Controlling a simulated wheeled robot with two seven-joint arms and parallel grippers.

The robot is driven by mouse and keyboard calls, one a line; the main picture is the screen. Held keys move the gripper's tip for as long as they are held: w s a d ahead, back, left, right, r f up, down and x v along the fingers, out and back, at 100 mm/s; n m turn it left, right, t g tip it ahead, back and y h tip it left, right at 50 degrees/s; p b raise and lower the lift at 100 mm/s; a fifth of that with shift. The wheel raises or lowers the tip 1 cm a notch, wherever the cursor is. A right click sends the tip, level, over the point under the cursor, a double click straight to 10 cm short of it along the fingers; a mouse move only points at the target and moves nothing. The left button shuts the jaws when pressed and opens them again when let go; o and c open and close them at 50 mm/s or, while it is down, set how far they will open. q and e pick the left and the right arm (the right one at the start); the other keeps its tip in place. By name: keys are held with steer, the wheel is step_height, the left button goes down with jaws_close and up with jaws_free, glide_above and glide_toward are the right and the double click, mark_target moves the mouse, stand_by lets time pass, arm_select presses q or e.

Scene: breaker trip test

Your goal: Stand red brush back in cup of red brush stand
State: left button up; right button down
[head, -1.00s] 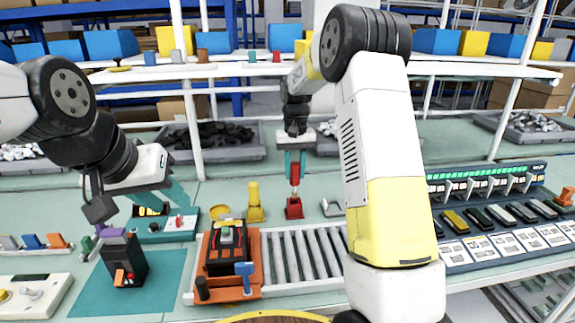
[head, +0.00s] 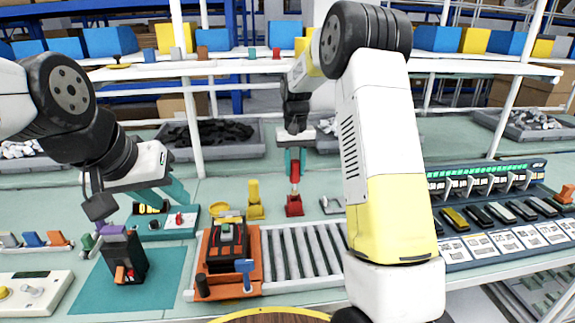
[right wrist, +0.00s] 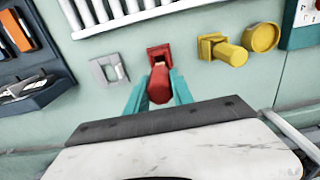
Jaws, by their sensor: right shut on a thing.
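The red brush (head: 294,172) is upright between the teal fingers of my right gripper (head: 293,163), which is shut on it. The red brush stand (head: 294,207) is on the bench directly below. The brush's lower end meets the stand's top in the head view; I cannot tell how deep it sits in the cup. In the right wrist view the red brush (right wrist: 158,86) lies between the fingertips and overlaps the near side of the stand (right wrist: 158,54). My left gripper (head: 170,190) is over the bench at left, away from the brush; its finger gap is unclear.
A yellow stand (head: 254,203) and a yellow round piece (head: 218,209) are left of the red stand. A grey bracket (head: 331,205) is to its right. A roller track (head: 305,255) and an orange tray (head: 255,285) lie in front. A breaker panel (head: 490,215) is at right.

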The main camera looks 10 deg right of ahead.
mark_target(295, 183)
steer(key=shift+f, duration=3.05)
steer(key=c, duration=1)
jaws_free()
steer(key=shift+r, duration=0.1)
step_height(295, 183, up, 7)
steer(key=shift+r, duration=0.3)
